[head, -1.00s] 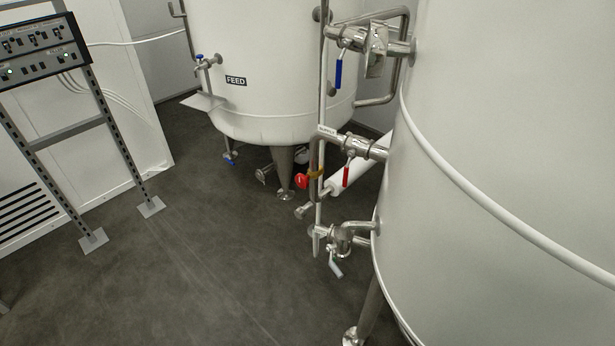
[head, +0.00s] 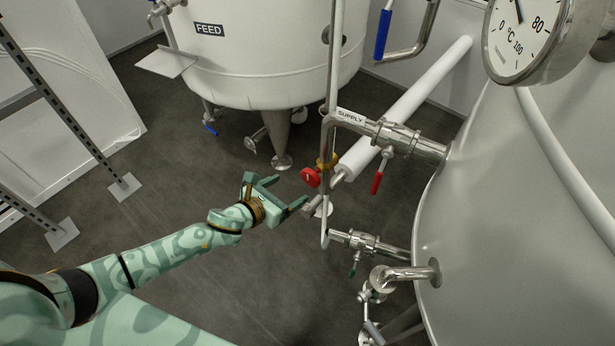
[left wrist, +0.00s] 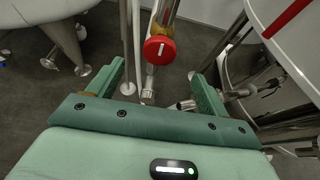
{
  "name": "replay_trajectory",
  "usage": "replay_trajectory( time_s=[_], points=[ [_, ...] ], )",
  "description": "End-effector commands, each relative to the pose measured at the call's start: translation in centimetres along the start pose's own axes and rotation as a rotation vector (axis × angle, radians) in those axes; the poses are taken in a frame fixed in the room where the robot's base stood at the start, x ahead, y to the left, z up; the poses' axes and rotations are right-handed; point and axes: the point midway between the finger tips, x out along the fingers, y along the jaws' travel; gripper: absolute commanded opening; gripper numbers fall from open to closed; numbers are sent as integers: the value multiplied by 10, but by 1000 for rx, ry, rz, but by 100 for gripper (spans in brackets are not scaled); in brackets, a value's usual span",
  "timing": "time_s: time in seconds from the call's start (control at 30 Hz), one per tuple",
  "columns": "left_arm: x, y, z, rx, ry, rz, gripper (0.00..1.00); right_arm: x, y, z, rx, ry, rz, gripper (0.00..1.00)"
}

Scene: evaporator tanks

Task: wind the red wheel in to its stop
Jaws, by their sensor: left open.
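The red wheel (head: 311,177) is a small round handwheel with a white mark, on a brass-coloured valve (head: 327,162) at the vertical supply pipe. In the left wrist view the red wheel (left wrist: 159,49) shows face-on, ahead of the jaws and roughly midway between them. My left gripper (head: 290,192) is open and empty, just left of and slightly below the wheel in the head view, and apart from it. Both fingers also show in the left wrist view (left wrist: 160,80). My right gripper is not in view.
A red lever (head: 376,183) hangs from the SUPPLY pipe. A white pipe (head: 405,110) runs behind the wheel. Lower pipework (head: 365,243) and a big tank (head: 500,230) stand at right. The FEED tank (head: 265,60) stands behind.

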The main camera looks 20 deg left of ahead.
Motion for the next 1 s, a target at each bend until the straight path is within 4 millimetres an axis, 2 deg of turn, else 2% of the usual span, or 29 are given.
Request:
replay_trajectory(
  time_s=[0.03,0.2,0.4,0.6,0.87,0.97,1.0],
  points=[
    [17,0,-5,-3,1,0,79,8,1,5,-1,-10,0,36],
    [60,0,-6,-5,3,0,79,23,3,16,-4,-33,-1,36],
    [96,0,-5,-5,3,0,79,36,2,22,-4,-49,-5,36],
    [110,0,-2,-5,2,1,79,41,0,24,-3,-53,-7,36],
    [111,0,-1,-5,1,1,79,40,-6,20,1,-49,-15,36],
    [111,0,-1,-5,1,1,54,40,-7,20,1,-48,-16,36],
    [111,0,-1,-5,1,1,42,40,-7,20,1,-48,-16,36]
  ],
)
